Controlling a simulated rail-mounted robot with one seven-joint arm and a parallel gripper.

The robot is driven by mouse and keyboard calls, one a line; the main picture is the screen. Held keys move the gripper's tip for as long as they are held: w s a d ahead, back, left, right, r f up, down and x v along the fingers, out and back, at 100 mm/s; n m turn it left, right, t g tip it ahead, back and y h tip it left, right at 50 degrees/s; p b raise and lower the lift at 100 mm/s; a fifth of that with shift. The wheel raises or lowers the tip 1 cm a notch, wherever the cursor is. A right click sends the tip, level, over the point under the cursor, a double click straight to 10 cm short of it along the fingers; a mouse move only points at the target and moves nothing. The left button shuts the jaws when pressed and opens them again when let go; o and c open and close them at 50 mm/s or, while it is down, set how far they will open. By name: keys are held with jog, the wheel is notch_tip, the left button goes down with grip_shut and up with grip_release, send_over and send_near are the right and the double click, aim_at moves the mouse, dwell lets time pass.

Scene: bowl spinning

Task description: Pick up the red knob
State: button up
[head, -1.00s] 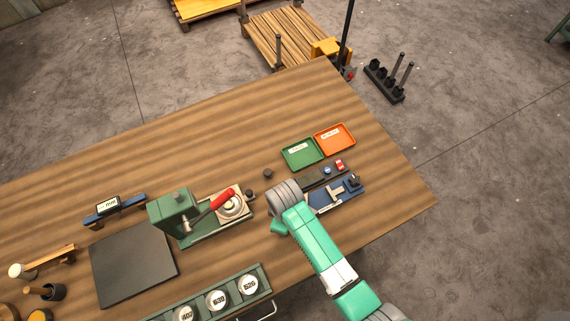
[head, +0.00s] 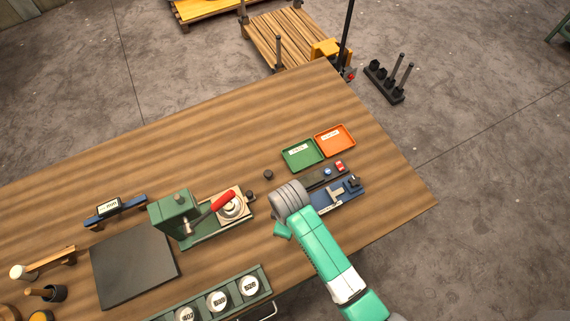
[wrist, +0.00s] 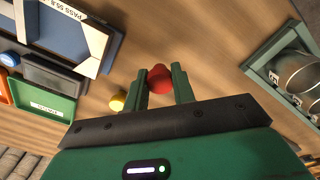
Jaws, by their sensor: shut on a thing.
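The red knob (wrist: 159,77) is a small rounded piece in the wrist view. It sits between the two green fingers of my gripper (wrist: 161,85), which is shut on it. Bare wooden table shows behind it; I cannot tell whether the knob touches the table or is lifted. In the head view, my green and grey arm hides the knob and the fingertips.
A yellow knob (wrist: 117,103) is close beside my left finger. A green tray (head: 302,155), an orange tray (head: 335,139) and a blue fixture (head: 343,199) lie beyond the arm. A green press with a red handle (head: 222,200) stands left. A rack (head: 218,299) is in front.

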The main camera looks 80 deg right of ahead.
jog(key=s+a, duration=0.5)
jog(key=a, duration=0.2)
jog(key=s+a+r, duration=0.1)
jog(key=s+a, duration=0.2)
jog(key=a, duration=0.1)
jog(key=shift+s+a+r, duration=0.1)
jog(key=shift+s+a, duration=0.05)
jog(key=shift+s, duration=0.2)
